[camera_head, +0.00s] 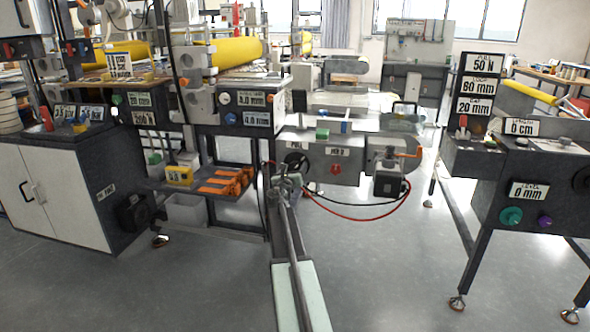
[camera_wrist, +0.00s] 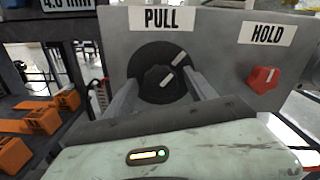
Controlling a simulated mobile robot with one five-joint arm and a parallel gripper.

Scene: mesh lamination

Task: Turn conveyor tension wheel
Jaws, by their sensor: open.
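A round black wheel (camera_wrist: 150,62) with a smaller black knob (camera_wrist: 160,84) at its centre is set in a grey panel under a PULL label (camera_wrist: 160,18) in the wrist view. White marks show on the wheel and the knob. My gripper (camera_wrist: 161,80) is open, with one finger on each side of the knob. I cannot tell whether the fingers touch it. In the head view the wheel (camera_head: 297,160) shows at the left of the grey machine's front, just above my gripper (camera_head: 288,182). No label in view names a conveyor tension wheel.
A red knob (camera_wrist: 264,79) under a HOLD label is right of the wheel. Orange parts (camera_head: 222,183) lie on a dark shelf to the left. A motor box (camera_head: 390,180) with a red cable is to the right. The floor before the machine is clear.

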